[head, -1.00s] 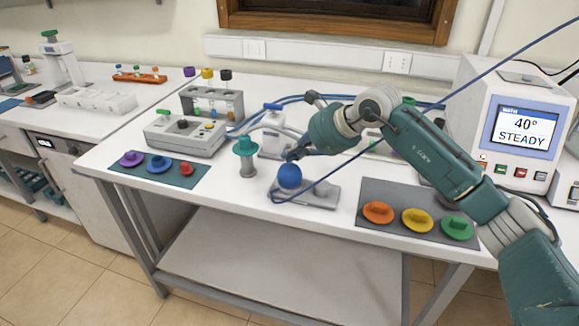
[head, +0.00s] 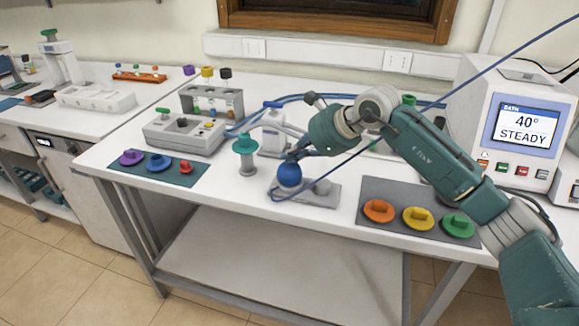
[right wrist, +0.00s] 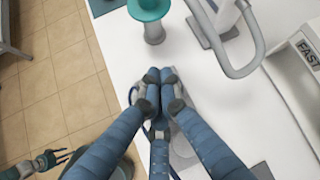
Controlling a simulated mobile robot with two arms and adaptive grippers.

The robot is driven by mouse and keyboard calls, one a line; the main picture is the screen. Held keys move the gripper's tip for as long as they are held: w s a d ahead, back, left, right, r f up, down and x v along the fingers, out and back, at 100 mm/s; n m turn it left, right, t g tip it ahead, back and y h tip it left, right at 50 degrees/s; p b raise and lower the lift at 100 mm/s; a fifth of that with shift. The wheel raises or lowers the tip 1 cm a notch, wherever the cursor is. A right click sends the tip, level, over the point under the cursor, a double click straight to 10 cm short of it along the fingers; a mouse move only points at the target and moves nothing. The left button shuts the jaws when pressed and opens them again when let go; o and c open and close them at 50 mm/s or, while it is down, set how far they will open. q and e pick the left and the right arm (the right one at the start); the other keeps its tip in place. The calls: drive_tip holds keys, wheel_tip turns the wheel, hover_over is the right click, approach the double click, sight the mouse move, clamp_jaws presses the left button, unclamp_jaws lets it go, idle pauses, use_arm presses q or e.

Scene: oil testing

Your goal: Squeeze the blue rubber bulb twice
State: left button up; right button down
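The blue rubber bulb (head: 289,176) stands on a small grey base plate (head: 325,200) near the front edge of the table in the head view. My right gripper (head: 294,157) is directly above the bulb, with its fingers pointing down at its top and seeming to touch it. In the right wrist view the fingertips of this gripper (right wrist: 159,76) are together, with no bulb visible between them; the fingers hide it. My left gripper (right wrist: 56,158) is low at the left of the right wrist view, away from the table, with its fingers apart and empty.
A teal-topped grey post (head: 246,158) stands just left of the bulb. A grey mat (head: 372,188) with coloured knobs lies to the right. A grey control box (head: 185,136) and a white bath unit (head: 480,100) stand farther out. A blue tube loops by the bulb.

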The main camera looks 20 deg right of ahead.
sight(292, 165)
drive_tip(key=shift+f+b, duration=0.7)
drive_tip(key=shift+f, duration=0.25)
idle(0.9)
idle(0.3)
drive_tip(key=shift+r+p, duration=0.8)
drive_tip(key=shift+r, duration=0.55)
drive_tip(key=shift+r+p, duration=1.55)
drive_tip(key=shift+r, duration=1.05)
drive_tip(key=shift+f, duration=0.1)
